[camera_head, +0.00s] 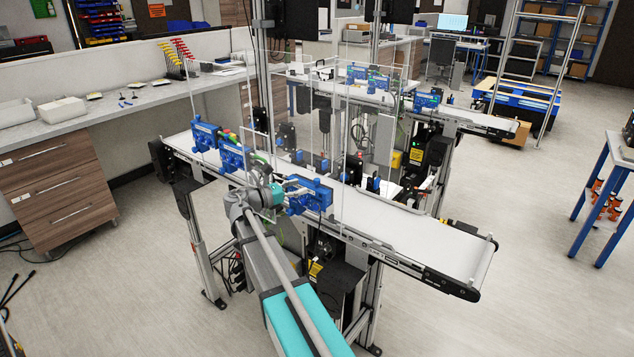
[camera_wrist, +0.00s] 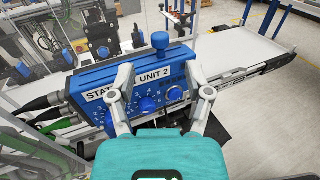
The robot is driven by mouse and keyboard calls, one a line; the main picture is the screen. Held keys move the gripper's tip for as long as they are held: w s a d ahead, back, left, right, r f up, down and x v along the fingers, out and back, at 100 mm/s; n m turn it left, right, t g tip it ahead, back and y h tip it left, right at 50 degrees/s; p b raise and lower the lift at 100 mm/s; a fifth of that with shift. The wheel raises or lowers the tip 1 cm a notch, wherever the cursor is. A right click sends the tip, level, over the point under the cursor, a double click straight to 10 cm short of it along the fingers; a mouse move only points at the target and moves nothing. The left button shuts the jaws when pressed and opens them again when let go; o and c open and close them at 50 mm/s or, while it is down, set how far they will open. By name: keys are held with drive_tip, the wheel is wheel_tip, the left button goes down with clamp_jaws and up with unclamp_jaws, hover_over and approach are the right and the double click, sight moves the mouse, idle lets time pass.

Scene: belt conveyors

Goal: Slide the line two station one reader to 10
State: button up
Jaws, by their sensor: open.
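My gripper (camera_head: 282,190) is at the front side of the near belt, beside the rightmost blue unit (camera_head: 309,196). In the wrist view my gripper (camera_wrist: 166,84) is open, its fingers spread in front of a blue unit (camera_wrist: 100,72). That unit has a partly covered white label ending "UNIT 2", round dials with numbers and a blue knob on top. I cannot tell whether the fingers touch it. Two more blue units (camera_head: 205,134) (camera_head: 233,156) sit further left along the near belt. I cannot tell which unit is the line two station one reader.
The near white belt (camera_head: 425,232) is bare to the right of the units. Clear panels (camera_head: 345,115) stand above it. A second conveyor behind carries more blue units (camera_head: 427,101). Cables (camera_wrist: 35,125) lie at the left of the wrist view. A drawer bench (camera_head: 65,185) stands left.

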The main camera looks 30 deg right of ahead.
sight(317, 179)
drive_tip(key=shift+s+d, duration=0.15)
drive_tip(key=shift+d, duration=3.25)
clamp_jaws()
